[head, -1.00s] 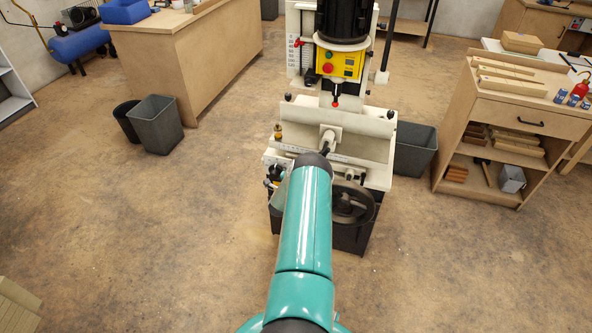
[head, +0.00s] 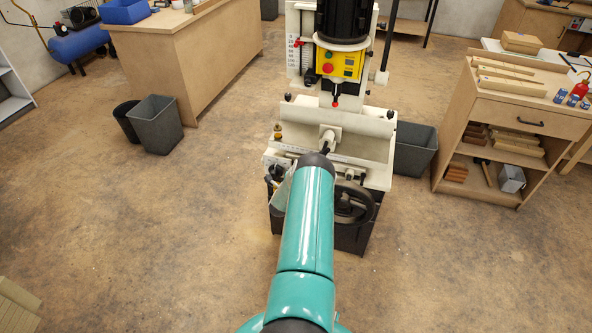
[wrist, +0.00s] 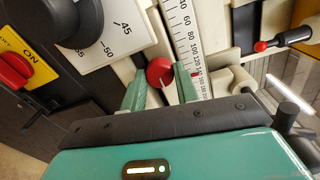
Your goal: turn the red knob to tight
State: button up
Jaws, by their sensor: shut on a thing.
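The red knob (wrist: 160,71) is round with a pale line on its face. It sits beside a white numbered ruler strip (wrist: 190,45) in the wrist view. My gripper (wrist: 160,78) has its two green fingers on either side of the knob and is shut on it. No "tight" mark is legible. In the head view my arm covers the knob and my fingers, in front of the cream and black machine (head: 355,152).
In the wrist view, a red switch (wrist: 13,70) on a yellow ON plate, a large black dial (wrist: 68,20) and a red-tipped lever (wrist: 262,46) are close by.

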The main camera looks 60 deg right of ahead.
jog(key=o, duration=1)
jog(key=shift+c, duration=0.2)
jog(key=shift+a, duration=0.1)
jog(key=s+a, duration=0.2)
jog(key=a, duration=1.1)
jog(key=shift+a+r, duration=0.25)
jog(key=shift+a, duration=0.05)
